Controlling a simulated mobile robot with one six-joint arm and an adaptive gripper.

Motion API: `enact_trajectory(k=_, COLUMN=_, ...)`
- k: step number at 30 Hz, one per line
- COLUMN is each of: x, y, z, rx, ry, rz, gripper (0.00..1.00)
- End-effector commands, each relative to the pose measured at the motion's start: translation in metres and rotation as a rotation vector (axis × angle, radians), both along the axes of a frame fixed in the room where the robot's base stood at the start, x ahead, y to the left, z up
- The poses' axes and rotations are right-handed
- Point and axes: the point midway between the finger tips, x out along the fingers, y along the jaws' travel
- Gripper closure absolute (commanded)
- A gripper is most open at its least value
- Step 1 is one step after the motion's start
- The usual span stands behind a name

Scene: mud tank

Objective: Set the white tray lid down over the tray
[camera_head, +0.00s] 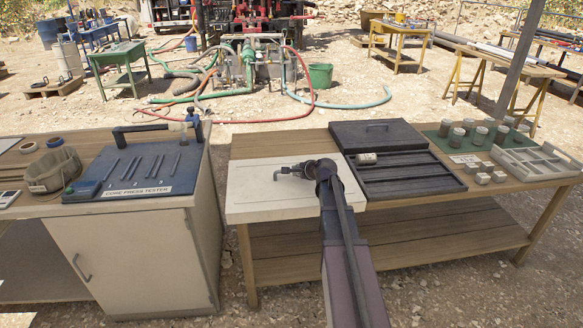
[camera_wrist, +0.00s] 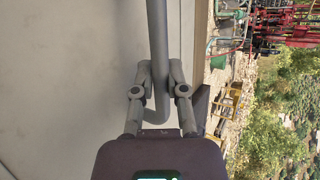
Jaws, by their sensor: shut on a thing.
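The white tray lid (camera_head: 255,190) is a flat pale panel at the left end of the wooden bench. Its thin grey bar handle (camera_head: 278,173) is at my gripper (camera_head: 292,170). In the wrist view my gripper (camera_wrist: 160,82) is shut on the handle bar (camera_wrist: 157,35), with a finger on each side, and the pale lid surface (camera_wrist: 70,75) fills the left. My arm hides the lid's right part. No tray shows under the lid, and I cannot tell whether the lid rests or hovers slightly. A dark open tray (camera_head: 405,185) lies to its right.
A dark lid (camera_head: 375,145) with a handle lies behind the dark tray, and a small pale cylinder (camera_head: 367,158) lies at the tray's left rear. Several sample jars (camera_head: 457,138) and a pale compartment tray (camera_head: 535,172) stand right.

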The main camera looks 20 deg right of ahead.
Motion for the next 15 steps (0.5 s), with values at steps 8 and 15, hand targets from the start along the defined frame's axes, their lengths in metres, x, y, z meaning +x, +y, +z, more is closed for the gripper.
enact_trajectory(k=8, x=0.054, y=-0.018, z=-0.006, rx=0.0, ry=-0.001, rz=-0.002, gripper=1.0)
enact_trajectory(k=15, x=0.096, y=-0.031, z=-0.01, rx=0.0, ry=-0.001, rz=-0.002, gripper=1.0)
